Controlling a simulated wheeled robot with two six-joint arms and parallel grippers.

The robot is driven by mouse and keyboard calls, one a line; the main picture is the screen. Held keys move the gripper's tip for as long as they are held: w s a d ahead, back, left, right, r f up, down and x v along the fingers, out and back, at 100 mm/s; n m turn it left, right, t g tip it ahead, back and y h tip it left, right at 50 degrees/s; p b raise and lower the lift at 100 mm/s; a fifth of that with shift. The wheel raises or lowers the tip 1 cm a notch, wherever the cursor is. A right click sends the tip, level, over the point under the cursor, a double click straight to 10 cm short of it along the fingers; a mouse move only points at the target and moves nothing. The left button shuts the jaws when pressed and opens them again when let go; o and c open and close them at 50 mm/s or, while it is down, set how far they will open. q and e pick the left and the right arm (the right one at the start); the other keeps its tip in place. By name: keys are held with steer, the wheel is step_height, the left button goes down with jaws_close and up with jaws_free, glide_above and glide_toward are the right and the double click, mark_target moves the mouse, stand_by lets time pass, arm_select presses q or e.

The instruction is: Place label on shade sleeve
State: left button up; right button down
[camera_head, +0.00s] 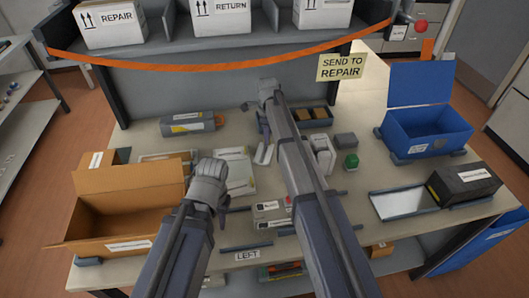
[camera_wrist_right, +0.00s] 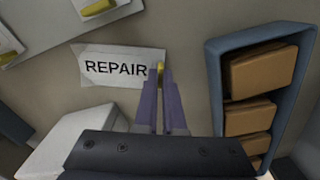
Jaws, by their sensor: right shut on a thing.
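A white label reading REPAIR (camera_wrist_right: 115,68) is in the right wrist view, with its right edge between the fingertips of my right gripper (camera_wrist_right: 160,75). In the head view this gripper (camera_head: 264,138) points down over the middle of the table, shut on the pale label (camera_head: 263,154). My left gripper (camera_head: 222,208) hangs above the table beside the open cardboard box; its fingers are too small to read. A grey packet with a yellow-and-white marking (camera_head: 188,124) lies at the back left; I cannot tell whether it is the shade sleeve.
An open cardboard box (camera_head: 80,237) stands at the left and an open blue bin (camera_head: 432,135) at the right. A black cartridge (camera_head: 464,183) lies front right beside a shiny tray (camera_head: 402,204). A tray of brown blocks (camera_wrist_right: 262,100) is right of my right gripper. A shelf crosses the back.

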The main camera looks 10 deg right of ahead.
arm_select(q)
steer(key=shift+r, duration=0.1)
arm_select(e)
steer(key=shift+r, duration=0.1)
